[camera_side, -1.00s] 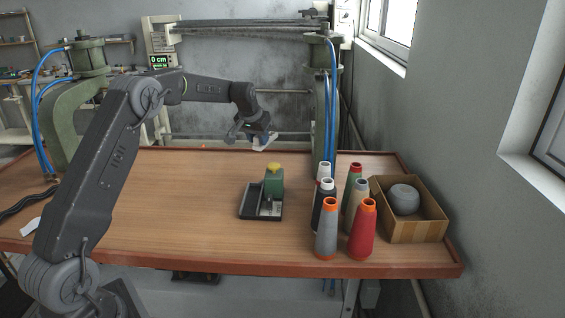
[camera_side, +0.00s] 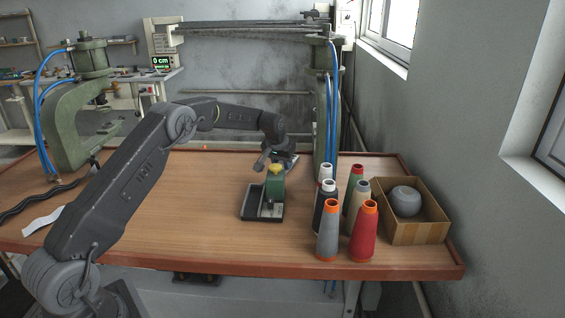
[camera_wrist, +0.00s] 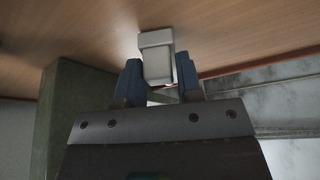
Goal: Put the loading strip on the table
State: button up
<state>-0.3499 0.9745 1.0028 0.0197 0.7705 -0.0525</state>
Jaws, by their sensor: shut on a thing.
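My gripper (camera_wrist: 160,85) is shut on a pale grey-white piece (camera_wrist: 157,56), which I take to be the loading strip. The piece sits between the two blue fingertips, and its far end sticks out past them toward the wooden table (camera_wrist: 225,25). In the side view, my gripper (camera_side: 274,160) is low over the back of the table (camera_side: 190,225), behind the green block with a yellow knob (camera_side: 275,185). The held piece is mostly hidden there. I cannot tell whether it touches the table.
The green block stands on a dark tray (camera_side: 248,205). The right press's green column (camera_side: 320,130) is close to my gripper. Several thread cones (camera_side: 327,235) and a cardboard box (camera_side: 420,230) stand at the right. A white curved strip (camera_side: 45,220) lies at the left. The middle left is clear.

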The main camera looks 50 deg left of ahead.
jog(key=shift+f, duration=0.1)
jog(key=o, duration=1)
